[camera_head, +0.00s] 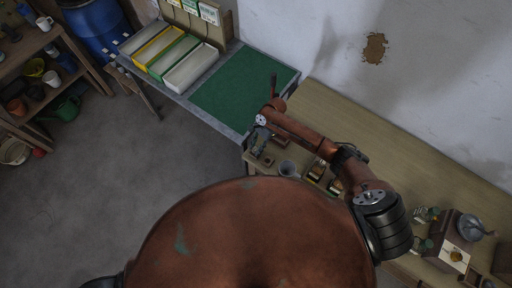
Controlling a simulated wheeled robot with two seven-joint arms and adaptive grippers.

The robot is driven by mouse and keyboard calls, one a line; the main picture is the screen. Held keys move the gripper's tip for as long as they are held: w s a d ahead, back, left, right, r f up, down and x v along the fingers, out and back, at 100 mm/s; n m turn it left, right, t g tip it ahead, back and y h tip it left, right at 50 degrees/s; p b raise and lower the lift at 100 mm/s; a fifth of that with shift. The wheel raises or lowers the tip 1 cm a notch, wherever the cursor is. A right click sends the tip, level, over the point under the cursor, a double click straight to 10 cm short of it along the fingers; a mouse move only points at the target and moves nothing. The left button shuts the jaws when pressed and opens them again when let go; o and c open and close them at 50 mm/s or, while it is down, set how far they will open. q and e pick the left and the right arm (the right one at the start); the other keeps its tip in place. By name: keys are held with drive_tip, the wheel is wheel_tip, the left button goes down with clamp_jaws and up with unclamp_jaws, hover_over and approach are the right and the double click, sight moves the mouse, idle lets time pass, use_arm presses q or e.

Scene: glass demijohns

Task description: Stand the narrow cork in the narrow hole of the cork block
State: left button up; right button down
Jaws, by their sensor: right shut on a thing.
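My right arm reaches over the wooden bench, and my right gripper (258,150) points down near the bench's left end. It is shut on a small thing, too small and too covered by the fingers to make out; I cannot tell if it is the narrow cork. A small brown block (268,160) lies just right of the fingertips. It may be the cork block; its holes cannot be made out. I cannot tell whether the held thing touches it. My left gripper is not in view.
A grey cup-like vessel (287,168) stands right of the gripper, with small wooden holders (317,172) beyond it. A green mat (240,88) lies clear on the adjoining table. Long trays (190,68) stand at its far left. A boxed device (452,240) stands at the bench's right.

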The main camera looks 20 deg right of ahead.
drive_tip(key=shift+f, duration=0.6)
drive_tip(key=shift+f, duration=0.1)
idle(1.1)
drive_tip(key=c, duration=1.6)
unclamp_jaws()
drive_tip(key=shift+p+v, duration=3.1)
drive_tip(key=shift+p, duration=0.25)
drive_tip(key=shift+f, duration=0.1)
wheel_tip(320, 180, up, 10)
